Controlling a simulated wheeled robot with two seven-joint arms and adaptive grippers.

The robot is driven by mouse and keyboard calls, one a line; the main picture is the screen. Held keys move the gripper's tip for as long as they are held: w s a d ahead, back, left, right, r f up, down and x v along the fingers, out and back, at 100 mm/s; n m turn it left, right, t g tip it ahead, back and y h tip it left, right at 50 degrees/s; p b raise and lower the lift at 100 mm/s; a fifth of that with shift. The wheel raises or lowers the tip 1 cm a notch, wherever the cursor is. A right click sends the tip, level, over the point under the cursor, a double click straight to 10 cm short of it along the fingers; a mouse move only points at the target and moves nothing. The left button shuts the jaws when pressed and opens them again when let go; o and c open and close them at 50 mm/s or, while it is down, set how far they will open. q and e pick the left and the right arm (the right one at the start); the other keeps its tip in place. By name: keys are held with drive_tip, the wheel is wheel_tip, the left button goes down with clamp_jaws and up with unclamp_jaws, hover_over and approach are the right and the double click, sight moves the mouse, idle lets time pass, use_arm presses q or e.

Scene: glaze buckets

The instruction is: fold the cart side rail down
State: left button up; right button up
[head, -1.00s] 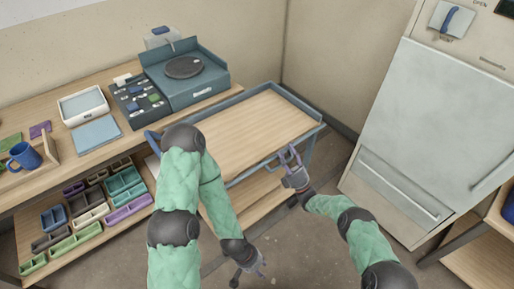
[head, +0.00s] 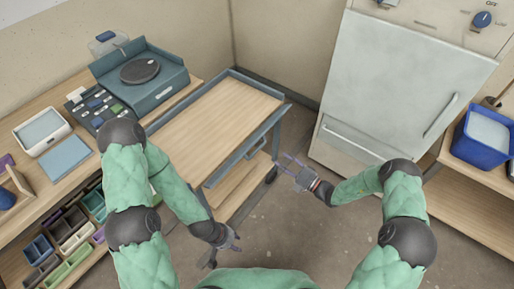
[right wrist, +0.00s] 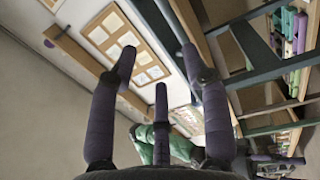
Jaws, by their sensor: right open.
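The cart (head: 218,118) has a wooden top edged with blue-grey metal. A side rail (head: 243,150) runs along its near right edge; I cannot tell whether it is up or folded. My right gripper (head: 289,167) is open and empty, just right of that edge and apart from it. In the right wrist view, my right gripper (right wrist: 158,70) has its fingers spread with nothing between them. Blue-grey bars, seemingly of the cart, show beyond them. My left gripper (head: 224,250) is low in front of the cart's near end, fingers apart and empty. My left forearm hides the cart's near left corner.
A cabinet (head: 400,85) with a pale door stands right of the cart. A blue bucket (head: 483,135) stands on a wooden shelf at far right. A bench with a blue-grey wheel device (head: 140,75) and sorting trays lies left. Floor between cart and cabinet is clear.

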sight(259, 149)
drive_tip(key=b+x, duration=0.1)
drive_tip(key=x, duration=0.7)
drive_tip(key=b+x, duration=0.1)
drive_tip(key=x, duration=0.3)
drive_tip(key=shift+s+a+f+b, duration=0.1)
drive_tip(key=shift+s+a+b, duration=0.15)
drive_tip(key=shift+s+b, duration=0.15)
use_arm(q)
drive_tip(key=f, duration=0.1)
drive_tip(key=w+a+f, duration=0.1)
drive_tip(key=shift+a+f, duration=0.3)
use_arm(e)
drive_tip(key=shift+s, duration=0.1)
drive_tip(key=c, duration=0.8)
